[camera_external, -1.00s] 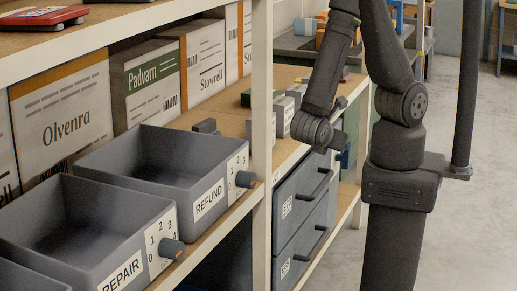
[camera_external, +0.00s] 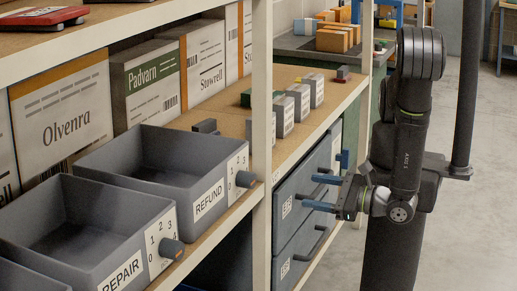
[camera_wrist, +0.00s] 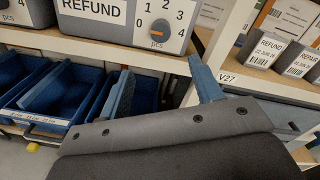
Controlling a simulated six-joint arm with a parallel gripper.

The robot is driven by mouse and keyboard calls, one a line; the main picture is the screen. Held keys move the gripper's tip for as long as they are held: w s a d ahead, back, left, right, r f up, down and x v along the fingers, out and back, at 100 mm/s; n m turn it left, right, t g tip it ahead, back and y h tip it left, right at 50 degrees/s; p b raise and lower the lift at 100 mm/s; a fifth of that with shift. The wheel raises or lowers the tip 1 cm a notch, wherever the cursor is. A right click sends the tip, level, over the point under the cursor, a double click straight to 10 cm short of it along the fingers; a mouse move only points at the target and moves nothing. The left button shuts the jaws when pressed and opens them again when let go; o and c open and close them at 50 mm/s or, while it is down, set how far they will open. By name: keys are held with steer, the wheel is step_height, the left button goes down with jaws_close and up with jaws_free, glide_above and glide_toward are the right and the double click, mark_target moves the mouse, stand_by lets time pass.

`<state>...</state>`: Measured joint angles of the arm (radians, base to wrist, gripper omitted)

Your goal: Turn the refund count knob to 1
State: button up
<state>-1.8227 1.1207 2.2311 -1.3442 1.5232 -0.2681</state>
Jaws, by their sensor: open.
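The grey refund bin (camera_external: 157,147) stands on the shelf, its knob (camera_external: 245,179) at the right end of its front. In the wrist view the round grey refund count knob (camera_wrist: 160,27) sits inside a dial marked 0 to 4 above "pcs". The knob's orange mark is at its lower left, seemingly nearest 0.
A repair bin (camera_external: 84,220) with its own knob (camera_external: 171,249) stands nearer the camera. A white rack post (camera_external: 262,140) rises between the refund knob and my gripper. Blue bins (camera_wrist: 62,97) sit on the shelf below. Small grey boxes (camera_external: 300,100) stand above the drawers.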

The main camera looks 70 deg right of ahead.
mark_target(254, 180)
steer(key=shift+w+a, duration=0.1)
steer(key=shift+w, duration=8.55)
steer(key=shift+c, duration=0.3)
steer(key=c, duration=0.9)
steer(key=shift+m, duration=0.3)
steer(key=m, duration=0.3)
steer(key=shift+m, duration=2.6)
